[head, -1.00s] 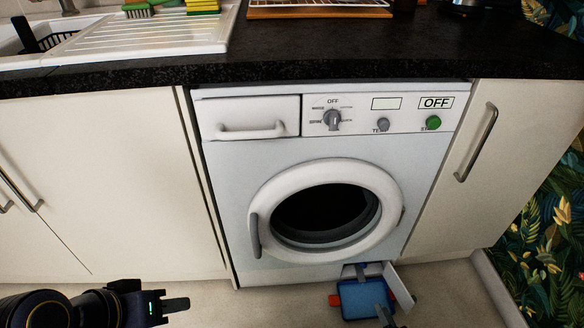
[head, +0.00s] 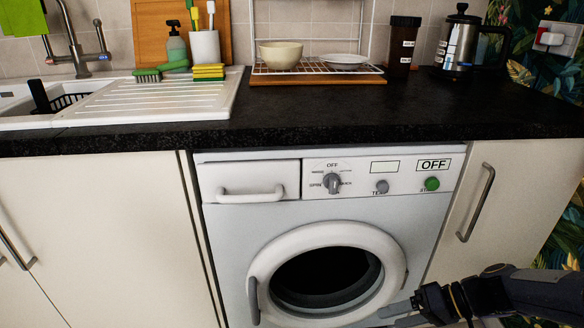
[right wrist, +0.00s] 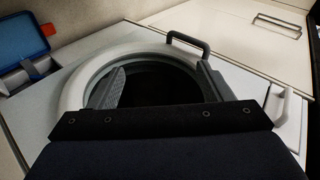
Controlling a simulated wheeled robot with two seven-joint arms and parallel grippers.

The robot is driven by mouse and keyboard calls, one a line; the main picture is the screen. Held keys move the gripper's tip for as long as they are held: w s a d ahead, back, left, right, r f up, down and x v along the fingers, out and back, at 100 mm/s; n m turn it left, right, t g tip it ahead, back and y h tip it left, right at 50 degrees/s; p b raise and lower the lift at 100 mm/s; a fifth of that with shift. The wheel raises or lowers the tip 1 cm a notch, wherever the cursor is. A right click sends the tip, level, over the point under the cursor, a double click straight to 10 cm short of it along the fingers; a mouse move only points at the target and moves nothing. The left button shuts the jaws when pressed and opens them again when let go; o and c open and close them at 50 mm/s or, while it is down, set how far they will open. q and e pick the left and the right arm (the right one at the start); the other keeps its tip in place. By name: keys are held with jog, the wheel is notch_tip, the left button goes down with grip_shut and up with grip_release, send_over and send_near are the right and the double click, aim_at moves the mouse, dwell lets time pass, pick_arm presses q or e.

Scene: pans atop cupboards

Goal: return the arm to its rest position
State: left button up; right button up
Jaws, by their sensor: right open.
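My right arm comes in from the lower right in the head view. Its gripper (head: 398,311) is in front of the lower right of the washing machine (head: 222,238), near the round door. In the right wrist view, its two fingers (right wrist: 157,87) are spread apart with nothing between them, and the door ring (right wrist: 75,92) lies beyond them. My left gripper is not in view.
A dark worktop (head: 330,112) runs above the machine. It carries a drying rack with a bowl (head: 281,55), a kettle (head: 459,45) and a sink (head: 20,108). A blue box (right wrist: 22,55) shows in the right wrist view. Cupboards (head: 95,220) flank the machine.

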jog(key=s+a+r+m+t+h, duration=0.1)
jog(key=s+r+t+h, duration=0.2)
jog(key=s, duration=0.5)
jog(key=s+a+r+m+t+h, duration=0.1)
jog(key=s+r+m+h, duration=0.1)
jog(key=s+r+h, duration=0.45)
notch_tip(320, 180, up, 33)
jog(key=s+y+p, duration=0.1)
jog(key=y+p, duration=0.1)
jog(key=p, duration=3.3)
jog(key=shift+s+r+y, duration=0.15)
jog(key=shift+s+y, duration=0.05)
jog(key=shift+y, duration=0.15)
jog(key=shift+s+d, duration=0.1)
